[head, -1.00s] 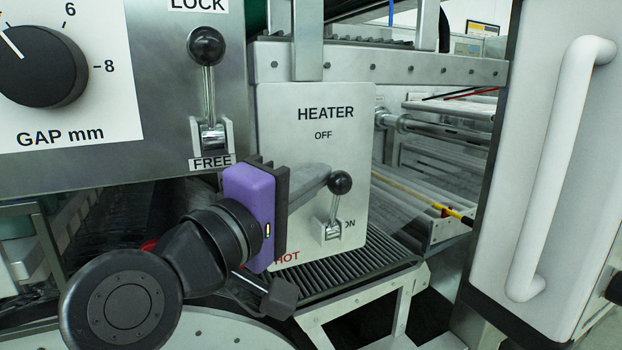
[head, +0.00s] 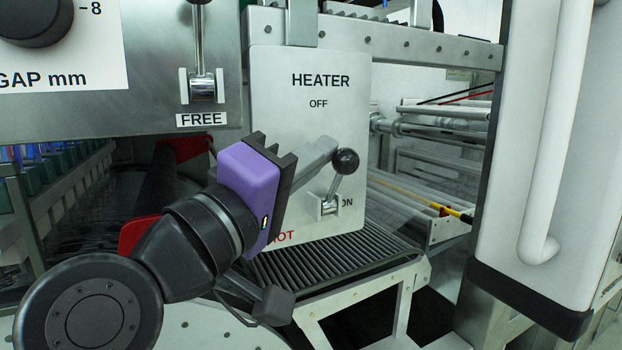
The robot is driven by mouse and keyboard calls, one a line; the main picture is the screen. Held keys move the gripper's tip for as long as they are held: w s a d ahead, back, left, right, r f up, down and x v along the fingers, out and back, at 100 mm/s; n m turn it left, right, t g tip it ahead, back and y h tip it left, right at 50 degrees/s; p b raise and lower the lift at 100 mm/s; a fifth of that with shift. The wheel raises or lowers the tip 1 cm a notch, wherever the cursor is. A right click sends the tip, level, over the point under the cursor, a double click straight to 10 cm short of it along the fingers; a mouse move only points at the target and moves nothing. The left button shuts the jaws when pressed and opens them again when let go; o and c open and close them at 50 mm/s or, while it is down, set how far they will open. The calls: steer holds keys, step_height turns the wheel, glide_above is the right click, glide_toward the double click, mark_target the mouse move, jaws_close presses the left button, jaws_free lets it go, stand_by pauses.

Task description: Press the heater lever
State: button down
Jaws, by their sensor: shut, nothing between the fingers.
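The heater lever has a black ball knob (head: 345,161) on a short metal stem. It rises from a small bracket (head: 327,206) on the white HEATER panel (head: 275,110) and leans to the right. The OFF label is above the knob; the ON label is at the right of the bracket, partly hidden. My gripper (head: 328,148) has a purple body, and its grey fingers are shut and empty. The fingertips are just up and left of the knob in the picture. Whether they touch it, I cannot tell. My gripper hides part of the panel's lower left and the start of the HOT label.
Another lever (head: 199,60) marked FREE is on the steel panel at the upper left, near a black GAP dial (head: 36,18). A white door or cover with a long handle (head: 560,130) stands close at the right. A ribbed roller bed (head: 335,265) lies below the panel.

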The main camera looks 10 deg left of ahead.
mark_target(339, 173)
steer(key=m+h+b, duration=0.1)
steer(key=b, duration=0.1)
steer(key=s+d+f+m+b, duration=0.1)
steer(key=m+b, duration=0.1)
steer(key=f+m+h+b, duration=0.1)
steer(key=b, duration=0.1)
steer(key=shift+s+d+f+m+h+b, duration=0.25)
steer(key=shift+s+d+m+h+b, duration=0.05)
steer(key=shift+s+d+b, duration=0.1)
steer(key=f+m+h+b, duration=0.1)
steer(key=m+b, duration=0.2)
steer(key=s+f+m+g+h+b, duration=0.1)
steer(key=m+h+b, duration=0.1)
steer(key=m+b, duration=0.1)
steer(key=s+d+f+m+g+h+b, duration=0.1)
steer(key=m+b, duration=0.2)
steer(key=b, duration=0.1)
steer(key=shift+s+f+h+b, duration=0.15)
steer(key=shift+f+h+b, duration=0.05)
steer(key=shift+h+b, duration=0.2)
steer(key=shift+d+f, duration=0.1)
steer(key=shift+f, duration=0.05)
steer(key=shift+f, duration=0.1)
